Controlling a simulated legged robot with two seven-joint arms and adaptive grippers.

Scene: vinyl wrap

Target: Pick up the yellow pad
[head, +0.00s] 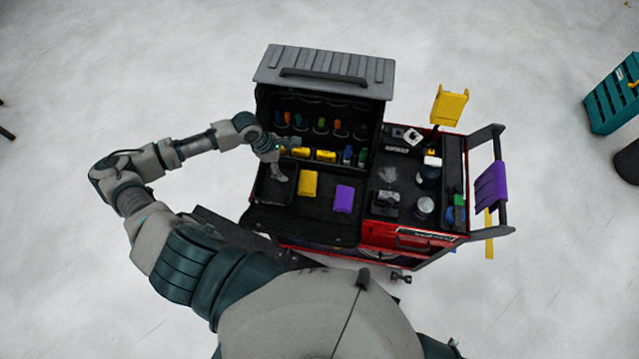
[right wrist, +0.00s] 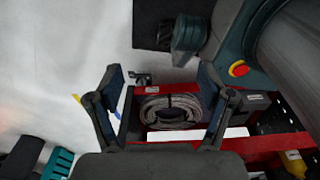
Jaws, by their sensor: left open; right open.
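The yellow pad (head: 308,183) lies flat in the open front tray of the black tool case in the head view. A purple pad (head: 344,198) lies to its right, apart from it. The yellow pad is not seen in that view.
The tool case's lid (head: 325,68) stands open behind. A red cart (head: 400,239) carries cans and a raised yellow holder (head: 449,105). A coiled cable (right wrist: 170,110) lies below my right gripper.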

